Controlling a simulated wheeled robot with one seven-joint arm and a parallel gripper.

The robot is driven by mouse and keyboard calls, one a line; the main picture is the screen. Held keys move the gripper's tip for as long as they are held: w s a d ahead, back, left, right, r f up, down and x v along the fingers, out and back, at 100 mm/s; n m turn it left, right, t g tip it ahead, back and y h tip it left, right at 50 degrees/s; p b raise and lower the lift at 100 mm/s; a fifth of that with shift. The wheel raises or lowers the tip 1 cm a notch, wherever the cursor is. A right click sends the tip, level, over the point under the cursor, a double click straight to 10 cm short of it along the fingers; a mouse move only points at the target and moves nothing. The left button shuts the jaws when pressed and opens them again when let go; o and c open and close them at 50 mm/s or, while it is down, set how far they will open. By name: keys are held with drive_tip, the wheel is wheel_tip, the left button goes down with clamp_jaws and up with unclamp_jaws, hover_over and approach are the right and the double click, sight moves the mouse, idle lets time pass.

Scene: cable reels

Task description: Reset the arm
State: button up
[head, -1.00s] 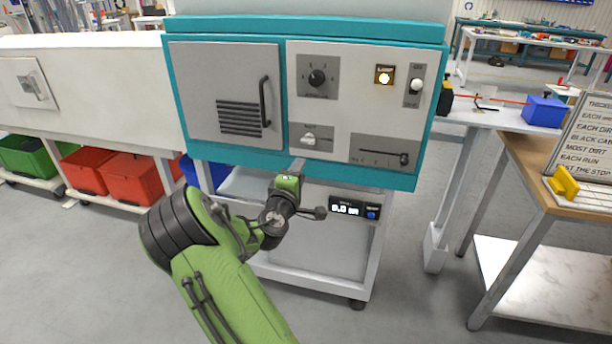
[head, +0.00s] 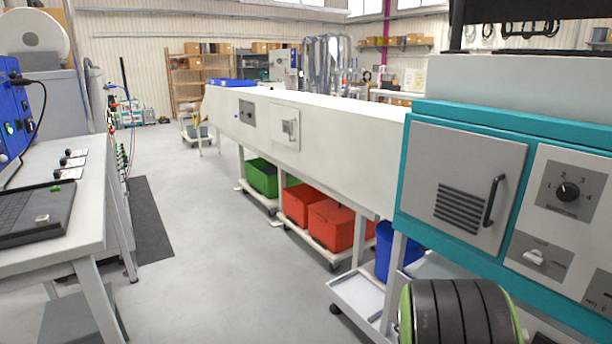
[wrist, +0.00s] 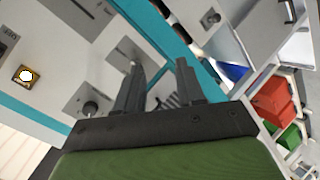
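In the wrist view my gripper (wrist: 160,88) is open, its two dark fingers apart with nothing between them. The teal and white machine panel lies beyond the fingers. In the head view only a dark, ribbed joint of my green arm shows at the lower right; the gripper itself is outside that view. The teal machine (head: 470,125) stands at the right, with a grey door, a rotary knob (head: 567,192) and a lower switch (head: 535,256). A lit button (wrist: 26,76) shows at the left of the wrist view.
A long white cabinet (head: 340,130) runs back from the machine, above a green bin (head: 262,177), red bins (head: 330,224) and a blue bin (head: 392,252). A workbench with a laptop (head: 38,212) stands at the left. The grey floor (head: 210,260) between them is clear.

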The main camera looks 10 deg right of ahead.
drive_tip(key=s+a+r+m+t+y, duration=0.15)
drive_tip(key=a+y, duration=0.25)
drive_tip(key=a, duration=0.5)
drive_tip(key=s+a+r+y, duration=0.15)
drive_tip(key=a+y, duration=0.25)
drive_tip(key=a, duration=0.4)
drive_tip(key=s+a+n+y, duration=0.4)
drive_tip(key=s+a, duration=1)
drive_tip(key=a, duration=0.1)
wheel_tip(320, 180, up, 15)
drive_tip(key=p, duration=1.4)
drive_tip(key=shift+a, duration=0.25)
drive_tip(key=shift+f+g, duration=0.1)
drive_tip(key=shift+g, duration=0.15)
drive_tip(key=shift+c, duration=0.3)
